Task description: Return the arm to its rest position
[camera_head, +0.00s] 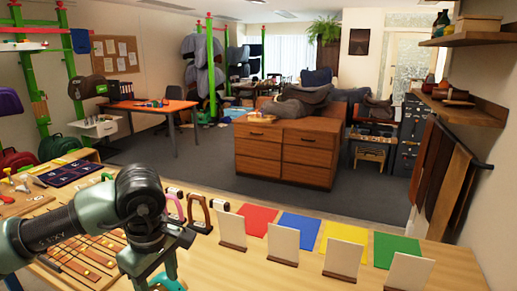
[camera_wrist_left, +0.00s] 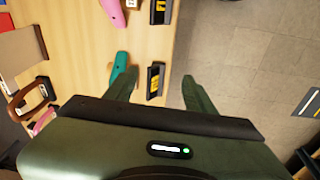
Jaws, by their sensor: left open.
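My left arm comes in from the left in the head view and reaches over the wooden bench (camera_head: 300,215). Its wrist hangs above the bench, and its fingertips are hard to make out there. In the left wrist view my left gripper (camera_wrist_left: 160,90) is open, with its two green fingers spread and nothing held between them. It points down over the bench edge, with floor showing beyond. A teal piece (camera_wrist_left: 119,66) and a black block with yellow marks (camera_wrist_left: 155,80) lie below, near the left finger. My right gripper is in neither view.
Red (camera_head: 255,219), blue (camera_head: 299,229), yellow (camera_head: 343,238) and green (camera_head: 392,248) mats lie along the bench, with upright pale cards (camera_head: 284,244) before them. Brown (camera_head: 198,211) and pink (camera_head: 175,208) curved pieces stand beside my wrist. Tools and a slatted board lie left.

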